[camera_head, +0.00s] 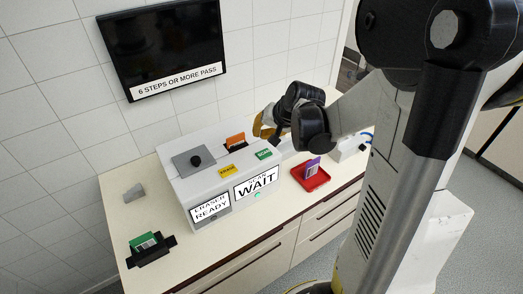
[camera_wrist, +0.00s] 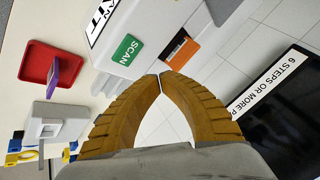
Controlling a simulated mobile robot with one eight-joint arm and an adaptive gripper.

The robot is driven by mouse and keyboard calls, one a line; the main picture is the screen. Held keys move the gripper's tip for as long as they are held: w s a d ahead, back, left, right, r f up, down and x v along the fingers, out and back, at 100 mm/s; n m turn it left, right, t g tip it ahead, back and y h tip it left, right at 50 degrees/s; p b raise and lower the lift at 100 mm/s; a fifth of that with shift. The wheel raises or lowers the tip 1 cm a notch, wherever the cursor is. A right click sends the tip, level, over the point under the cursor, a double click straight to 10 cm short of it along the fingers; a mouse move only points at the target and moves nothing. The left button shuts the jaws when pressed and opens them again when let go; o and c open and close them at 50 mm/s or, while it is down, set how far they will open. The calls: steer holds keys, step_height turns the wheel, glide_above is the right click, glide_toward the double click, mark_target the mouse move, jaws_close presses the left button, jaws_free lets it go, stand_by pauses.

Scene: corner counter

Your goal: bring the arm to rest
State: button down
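My gripper (camera_head: 262,129) hangs above the right part of the white machine, its yellow fingers pointing down. In the wrist view the two fingertips of my gripper (camera_wrist: 160,77) meet with nothing between them, so it is shut and empty. An orange card (camera_head: 236,139) stands in a slot on top of the machine (camera_head: 185,185), close to the left of my gripper; the orange card (camera_wrist: 180,50) also shows just beyond the fingertips in the wrist view. The green SCAN label (camera_head: 264,154) lies below and near the fingers. My arm is bent and reaches over the counter from the right.
A red tray (camera_head: 325,180) holds a purple card (camera_head: 312,167), right of the machine. A green card (camera_head: 144,241) sits in a black holder at the counter's left end. The machine's screens read "ERASER READY" and "SCAN WAIT". A wall screen (camera_head: 165,45) reads "6 STEPS OR MORE PASS".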

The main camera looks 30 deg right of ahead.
steer(key=s+a+f+n+b, duration=0.3)
steer(key=s+a+f+b, duration=0.1)
steer(key=s+a+b, duration=0.3)
steer(key=s+a+f+n+h+b, duration=0.1)
steer(key=s+a+f+n+b, duration=0.3)
steer(key=s+a+b, duration=0.4)
steer(key=s+f+b, duration=0.1)
steer(key=s+b, duration=0.1)
steer(key=s, duration=0.2)
steer(key=shift+b, duration=0.35)
